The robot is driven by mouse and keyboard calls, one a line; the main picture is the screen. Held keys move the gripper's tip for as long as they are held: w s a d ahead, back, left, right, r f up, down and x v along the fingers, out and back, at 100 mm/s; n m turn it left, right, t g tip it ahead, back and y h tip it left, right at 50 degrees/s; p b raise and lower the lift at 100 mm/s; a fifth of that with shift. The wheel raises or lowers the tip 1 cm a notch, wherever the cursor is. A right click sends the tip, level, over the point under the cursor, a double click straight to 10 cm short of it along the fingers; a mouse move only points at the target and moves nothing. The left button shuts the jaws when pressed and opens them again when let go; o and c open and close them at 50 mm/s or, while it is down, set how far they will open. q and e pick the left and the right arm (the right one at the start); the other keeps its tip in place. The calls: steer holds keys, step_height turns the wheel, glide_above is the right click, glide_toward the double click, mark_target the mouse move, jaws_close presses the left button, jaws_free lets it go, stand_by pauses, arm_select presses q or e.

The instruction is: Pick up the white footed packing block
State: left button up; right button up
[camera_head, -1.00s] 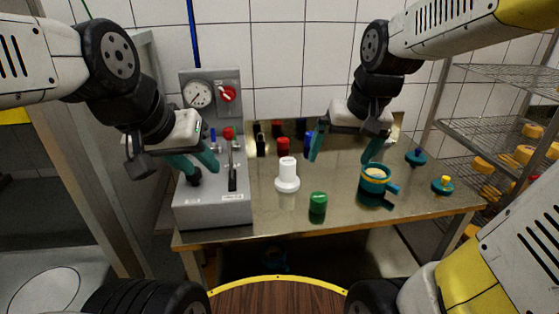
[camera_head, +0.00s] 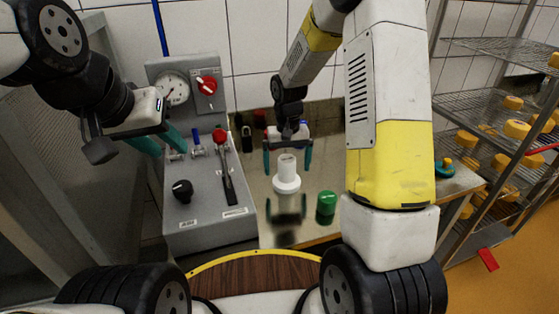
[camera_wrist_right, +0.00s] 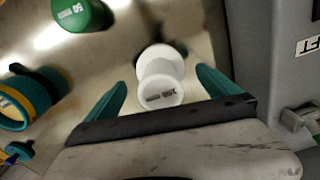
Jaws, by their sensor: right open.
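The white footed packing block (camera_head: 286,176) stands upright on the metal table, its wide foot down and a narrower top up. My right gripper (camera_head: 288,160) is open just behind and above it in the head view. In the right wrist view the block (camera_wrist_right: 160,76) shows between the two open teal fingers of the right gripper (camera_wrist_right: 164,98), with a gap on each side. My left gripper (camera_head: 160,146) is at the left over the grey control box; its teal fingers are partly hidden, so its opening is unclear.
A green block (camera_head: 326,206) stands right of the white one. The grey control box (camera_head: 208,222) with levers and a gauge is close on the left. The wrist view shows a teal mould (camera_wrist_right: 38,98), hidden in the head view by my right arm.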

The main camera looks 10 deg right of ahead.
mark_target(287, 176)
step_height(287, 176, down, 5)
steer(key=shift+w+r, duration=0.1)
steer(key=shift+w, duration=0.05)
steer(key=c, duration=1.8)
